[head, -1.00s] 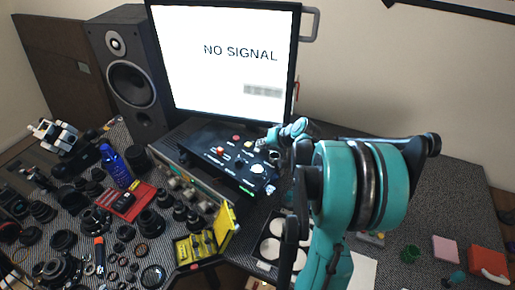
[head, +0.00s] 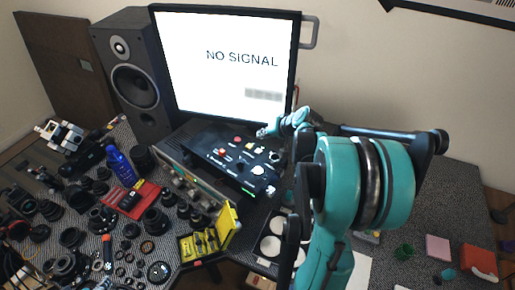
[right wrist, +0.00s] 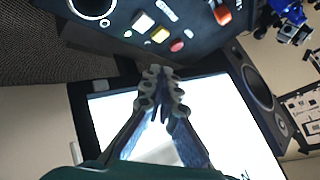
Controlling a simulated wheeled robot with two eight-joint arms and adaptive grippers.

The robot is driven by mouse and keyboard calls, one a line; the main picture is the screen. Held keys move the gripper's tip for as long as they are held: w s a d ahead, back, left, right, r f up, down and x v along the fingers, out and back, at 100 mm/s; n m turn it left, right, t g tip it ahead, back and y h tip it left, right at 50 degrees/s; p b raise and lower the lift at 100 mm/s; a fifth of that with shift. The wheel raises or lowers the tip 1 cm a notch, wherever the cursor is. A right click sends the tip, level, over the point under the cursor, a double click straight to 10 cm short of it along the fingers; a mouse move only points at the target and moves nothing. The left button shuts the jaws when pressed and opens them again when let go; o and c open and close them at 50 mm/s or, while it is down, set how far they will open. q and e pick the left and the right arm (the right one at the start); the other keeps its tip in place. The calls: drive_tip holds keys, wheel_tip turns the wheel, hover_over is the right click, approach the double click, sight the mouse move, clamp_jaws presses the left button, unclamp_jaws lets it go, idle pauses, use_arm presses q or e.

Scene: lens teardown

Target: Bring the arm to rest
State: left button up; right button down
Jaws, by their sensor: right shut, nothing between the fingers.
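My right arm fills the right middle of the head view, its teal links bent over the desk. My right gripper (head: 264,132) is in front of the lower edge of the monitor, above the black control panel (head: 238,160). In the right wrist view the two fingers (right wrist: 162,76) are together at the tips with nothing between them. The gripper appears clear of the panel and the screen. My left gripper is not in view.
The monitor (head: 225,60) reads NO SIGNAL; a black speaker (head: 137,84) stands left of it. Several lenses and rings crowd the left desk, with a blue bottle (head: 121,167) and yellow case (head: 228,224). Pink (head: 438,248) and orange (head: 479,262) items lie at right.

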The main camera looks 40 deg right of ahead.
drive_tip(key=s+a+n, duration=0.1)
drive_tip(key=a, duration=0.4)
drive_tip(key=s+a+n+g+b, duration=0.1)
drive_tip(key=s+a, duration=0.1)
drive_tip(key=a, duration=0.3)
drive_tip(key=s+a+r+n, duration=0.1)
drive_tip(key=a, duration=0.4)
drive_tip(key=shift+s+a+g+b, duration=0.15)
drive_tip(key=shift+a+g+b, duration=0.15)
drive_tip(key=shift+a+b, duration=0.1)
drive_tip(key=s+a+f+n+b, duration=0.1)
drive_tip(key=s+a+n, duration=0.1)
drive_tip(key=s+a, duration=0.4)
drive_tip(key=s+a+f+n+b, duration=0.1)
drive_tip(key=s+a+f+n, duration=0.1)
drive_tip(key=s+a, duration=0.4)
drive_tip(key=shift+s+a+f+n, duration=0.2)
drive_tip(key=shift+s+f+n, duration=0.1)
drive_tip(key=shift+n, duration=0.4)
